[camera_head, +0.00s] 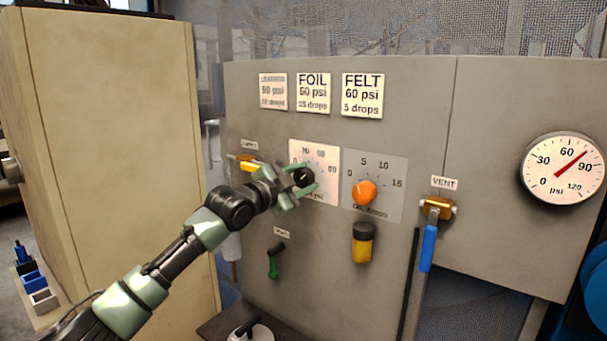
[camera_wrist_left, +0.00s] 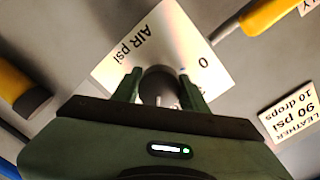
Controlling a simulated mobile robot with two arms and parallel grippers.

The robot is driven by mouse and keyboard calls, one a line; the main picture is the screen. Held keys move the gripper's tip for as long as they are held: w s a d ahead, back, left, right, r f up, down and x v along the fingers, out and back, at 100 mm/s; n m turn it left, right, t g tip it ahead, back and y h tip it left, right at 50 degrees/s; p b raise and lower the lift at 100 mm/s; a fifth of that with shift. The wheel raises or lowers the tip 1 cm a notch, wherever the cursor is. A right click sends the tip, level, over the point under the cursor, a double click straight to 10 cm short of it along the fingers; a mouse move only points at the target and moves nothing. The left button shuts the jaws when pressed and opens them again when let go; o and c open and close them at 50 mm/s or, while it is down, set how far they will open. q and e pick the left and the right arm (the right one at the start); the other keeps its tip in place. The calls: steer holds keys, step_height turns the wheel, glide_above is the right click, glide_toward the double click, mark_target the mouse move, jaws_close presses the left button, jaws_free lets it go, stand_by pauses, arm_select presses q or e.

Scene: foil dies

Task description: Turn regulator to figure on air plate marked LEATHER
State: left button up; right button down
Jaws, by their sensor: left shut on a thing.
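The black regulator knob (camera_head: 303,177) sits on a white dial plate (camera_head: 325,158) on the grey panel. My left gripper (camera_head: 303,188) is shut on this knob, with a finger on each side. The left wrist view shows the knob (camera_wrist_left: 158,88) between the fingers and "AIR psi" on the dial plate (camera_wrist_left: 115,70). The knob's pointer setting is hidden. The LEATHER plate (camera_head: 273,91) is at the panel's upper left; in the left wrist view (camera_wrist_left: 290,115) it reads 90 psi, 10 drops. The round psi gauge (camera_head: 562,175) has its red needle between 60 and 90. My right gripper is not in view.
FOIL (camera_head: 313,92) and FELT (camera_head: 362,95) plates are beside LEATHER. An orange oil-drops knob (camera_head: 364,192) is close right of the regulator, above a yellow-black bowl (camera_head: 362,243). A yellow supply lever (camera_head: 246,164), green lever (camera_head: 272,262) and blue vent handle (camera_head: 428,247) surround it.

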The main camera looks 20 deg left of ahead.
arm_select(q)
steer(key=m+p, duration=0.1)
steer(key=m, duration=0.2)
steer(key=shift+r+p, duration=0.1)
steer(key=shift+p, duration=0.3)
steer(key=shift+m+p, duration=0.35)
steer(key=shift+m, duration=0.15)
steer(key=o, duration=1.4)
